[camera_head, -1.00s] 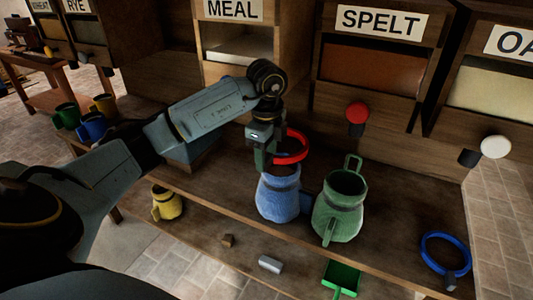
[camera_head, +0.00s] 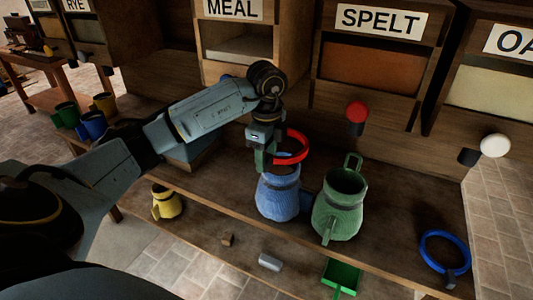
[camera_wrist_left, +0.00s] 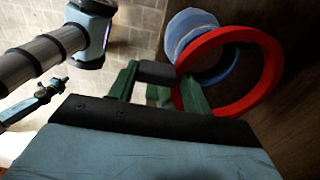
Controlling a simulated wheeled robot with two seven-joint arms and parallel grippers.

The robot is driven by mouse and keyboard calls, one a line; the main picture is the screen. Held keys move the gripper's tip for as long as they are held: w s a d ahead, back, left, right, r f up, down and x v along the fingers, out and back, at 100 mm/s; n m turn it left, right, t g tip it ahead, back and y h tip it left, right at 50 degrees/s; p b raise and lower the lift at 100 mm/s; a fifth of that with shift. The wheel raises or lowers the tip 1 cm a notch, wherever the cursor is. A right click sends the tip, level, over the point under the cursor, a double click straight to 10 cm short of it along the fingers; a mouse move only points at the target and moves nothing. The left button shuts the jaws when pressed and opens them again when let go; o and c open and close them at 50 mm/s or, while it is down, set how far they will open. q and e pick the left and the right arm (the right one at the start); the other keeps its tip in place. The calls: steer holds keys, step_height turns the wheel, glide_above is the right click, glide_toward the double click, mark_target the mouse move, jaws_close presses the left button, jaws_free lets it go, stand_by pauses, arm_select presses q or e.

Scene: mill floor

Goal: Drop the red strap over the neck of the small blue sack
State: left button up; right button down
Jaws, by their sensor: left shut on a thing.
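The red strap (camera_head: 294,157) is a stiff ring. My left gripper (camera_head: 270,160) is shut on its near-left side, and the strap also shows in the left wrist view (camera_wrist_left: 262,48). The small blue sack (camera_head: 280,197) stands upright on the shelf, directly below the gripper and the strap. In the head view the strap is above the sack's open neck and a little to its right. In the left wrist view the blue sack (camera_wrist_left: 190,24) shows partly inside the ring and partly outside it.
A green sack (camera_head: 340,212) with a loop stands close to the right of the blue one. A blue ring (camera_head: 443,239) lies at the shelf's right end. A yellow sack (camera_head: 165,203), a grey cylinder (camera_head: 270,262) and a green scoop (camera_head: 341,276) are lower down.

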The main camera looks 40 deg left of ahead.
arm_select(q)
steer(key=shift+f+b, duration=1.85)
steer(key=shift+f, duration=1.6)
steer(key=shift+s+d+f+b, duration=0.15)
steer(key=shift+s+f+b, duration=0.15)
steer(key=shift+f+b, duration=0.35)
steer(key=shift+s+d+f+b, duration=0.2)
steer(key=shift+s+f+b, duration=0.1)
steer(key=shift+f, duration=0.55)
steer(key=shift+s+d+f+b, duration=0.15)
steer(key=shift+s+f+b, duration=0.1)
steer(key=shift+f+b, duration=0.4)
steer(key=shift+w+a+f, duration=0.2)
steer(key=shift+w+f, duration=0.2)
steer(key=shift+w, duration=0.15)
steer(key=shift+w+a+f, duration=0.2)
steer(key=shift+w+f, duration=0.2)
steer(key=shift+w, duration=0.15)
steer(key=shift+c, duration=0.9)
steer(key=shift+a, duration=0.1)
steer(key=shift+s+r, duration=0.25)
steer(key=shift+r, duration=0.05)
steer(key=o, duration=0.9)
steer(key=shift+r, duration=0.1)
steer(key=o, duration=0.5)
steer(key=shift+r, duration=0.1)
